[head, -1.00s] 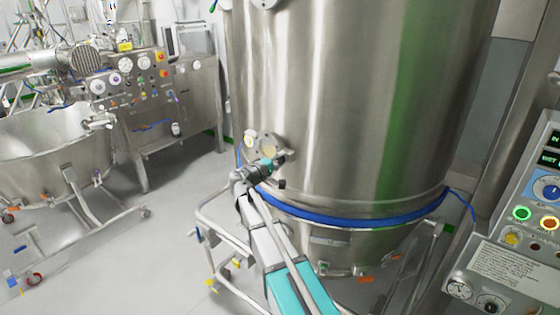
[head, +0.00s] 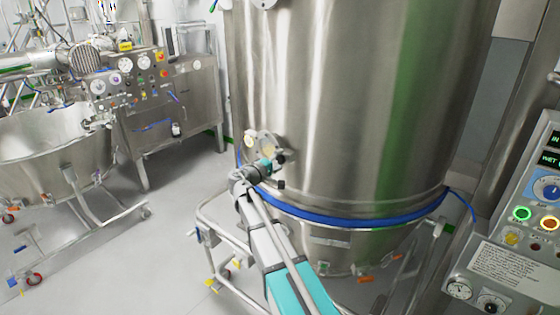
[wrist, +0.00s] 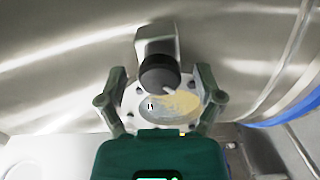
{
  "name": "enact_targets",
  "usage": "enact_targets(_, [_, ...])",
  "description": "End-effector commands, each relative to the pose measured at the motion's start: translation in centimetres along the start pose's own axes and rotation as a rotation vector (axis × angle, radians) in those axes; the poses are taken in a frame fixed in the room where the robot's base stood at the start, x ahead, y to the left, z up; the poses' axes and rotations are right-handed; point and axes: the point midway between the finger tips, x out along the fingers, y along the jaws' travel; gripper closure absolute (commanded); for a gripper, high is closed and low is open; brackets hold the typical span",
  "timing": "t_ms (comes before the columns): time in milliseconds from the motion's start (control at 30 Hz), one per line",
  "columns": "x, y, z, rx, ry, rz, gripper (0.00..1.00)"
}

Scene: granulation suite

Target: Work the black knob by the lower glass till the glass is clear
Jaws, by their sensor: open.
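The lower glass is a small round window (wrist: 183,104) in a pale bolted flange on the steel vessel. In the wrist view its right part carries a yellowish film; its left part looks grey, with a small dark mark. The black knob (wrist: 158,73) sits at the flange's edge on a grey block and covers part of the rim. My gripper (wrist: 160,84) is open, its fingers on either side of the knob and flange, with gaps visible. In the head view my gripper (head: 268,170) is beside the glass (head: 267,143); the knob (head: 281,157) shows dark there.
The large steel vessel (head: 340,90) fills the middle, with a blue band (head: 350,218) round its lower part. A tubular frame (head: 215,235) stands beneath it. A control panel (head: 520,225) is at the right. A steel bowl on a trolley (head: 50,150) stands left; the floor between is clear.

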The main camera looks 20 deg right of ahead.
Motion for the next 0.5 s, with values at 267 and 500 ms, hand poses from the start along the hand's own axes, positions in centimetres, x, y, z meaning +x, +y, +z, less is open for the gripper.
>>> enact_targets(267, [-2.5, 0.0, 0.1, 0.0, 0.001, 0.0, 0.15])
enact_targets(500, [-6.2, 0.0, 0.1, 0.0, 0.002, 0.0, 0.15])
